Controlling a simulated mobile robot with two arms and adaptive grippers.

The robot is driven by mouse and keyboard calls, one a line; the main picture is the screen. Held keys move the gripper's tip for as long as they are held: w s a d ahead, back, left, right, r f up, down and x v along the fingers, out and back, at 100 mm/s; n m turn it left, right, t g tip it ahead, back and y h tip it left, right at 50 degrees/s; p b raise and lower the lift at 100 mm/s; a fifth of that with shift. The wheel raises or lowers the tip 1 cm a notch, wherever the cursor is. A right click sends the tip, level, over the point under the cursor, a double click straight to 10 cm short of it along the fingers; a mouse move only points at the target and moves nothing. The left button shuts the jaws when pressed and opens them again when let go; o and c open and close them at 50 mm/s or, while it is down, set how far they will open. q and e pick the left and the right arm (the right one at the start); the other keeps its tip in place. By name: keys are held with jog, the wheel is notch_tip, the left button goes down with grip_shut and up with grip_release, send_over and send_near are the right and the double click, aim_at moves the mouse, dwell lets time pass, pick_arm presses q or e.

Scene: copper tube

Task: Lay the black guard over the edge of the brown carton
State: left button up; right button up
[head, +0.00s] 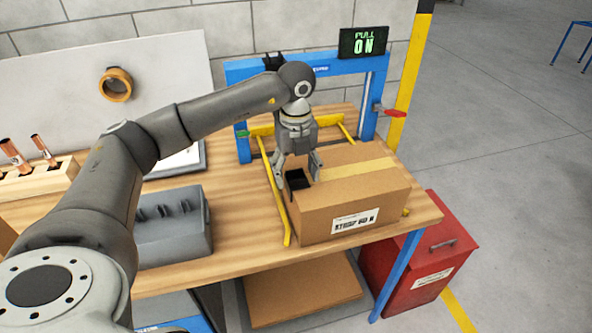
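The brown carton (325,209) stands closed on the wooden bench, with tan tape along its top and a white label on its front. The black guard (297,181) is at the carton's upper left edge, with part over the top and part hanging down the left side. My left gripper (298,177) points down over that edge. Its fingers are spread, one on each side of the guard, and appear apart from it. The fingers and wrist partly hide the guard's back end. My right gripper is not in view.
A blue frame (367,105) with yellow bars (280,200) surrounds the carton. A grey bin (172,228) and a wooden rack with copper tubes (40,178) stand to the left. A red box (425,255) is at the right.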

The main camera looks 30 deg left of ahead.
pick_arm(q)
jog(key=shift+r, duration=0.15)
notch_tip(320, 180, up, 12)
dwell(0.5)
